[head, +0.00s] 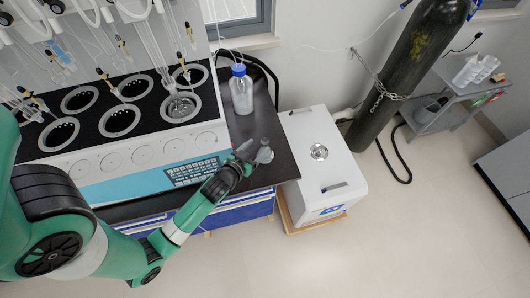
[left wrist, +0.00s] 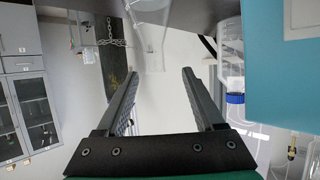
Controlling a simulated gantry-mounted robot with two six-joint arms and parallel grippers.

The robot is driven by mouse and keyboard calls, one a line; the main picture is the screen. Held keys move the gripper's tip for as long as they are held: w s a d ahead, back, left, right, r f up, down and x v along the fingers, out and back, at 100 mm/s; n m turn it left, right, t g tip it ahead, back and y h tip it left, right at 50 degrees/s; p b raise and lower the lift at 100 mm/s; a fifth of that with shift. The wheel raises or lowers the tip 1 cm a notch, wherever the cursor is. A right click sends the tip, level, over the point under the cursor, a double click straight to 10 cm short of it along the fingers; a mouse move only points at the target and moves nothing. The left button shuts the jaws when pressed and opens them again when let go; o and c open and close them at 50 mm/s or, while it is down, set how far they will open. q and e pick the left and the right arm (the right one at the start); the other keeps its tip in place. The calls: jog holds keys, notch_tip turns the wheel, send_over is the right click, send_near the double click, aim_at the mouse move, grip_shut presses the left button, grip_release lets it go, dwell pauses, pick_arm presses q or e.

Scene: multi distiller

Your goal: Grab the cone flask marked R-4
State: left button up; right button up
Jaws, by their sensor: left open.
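A small clear cone flask (head: 264,154) stands near the right end of the dark bench, by its front edge. No R-4 mark can be read on it. My left gripper (head: 247,156) is open, with its fingers pointing at the flask from the left. A clear flask shape (left wrist: 151,45) shows just beyond the fingertips at the top of that view, partly cut off. My right gripper is not in view.
A blue-capped bottle (head: 241,92) stands behind the flask on the bench (head: 262,120). The multi-position distiller (head: 150,155) with its glassware fills the left. A white box unit (head: 318,165) stands right of the bench, near a dark gas cylinder (head: 412,65). Open floor lies in front.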

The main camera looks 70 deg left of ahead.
aim_at(265, 142)
pick_arm(q)
jog(key=x, duration=0.2)
jog(key=b+x, duration=0.1)
jog(key=x, duration=0.2)
jog(key=shift+w+d, duration=0.2)
jog(key=shift+w, duration=0.1)
grip_shut()
dwell(1.1)
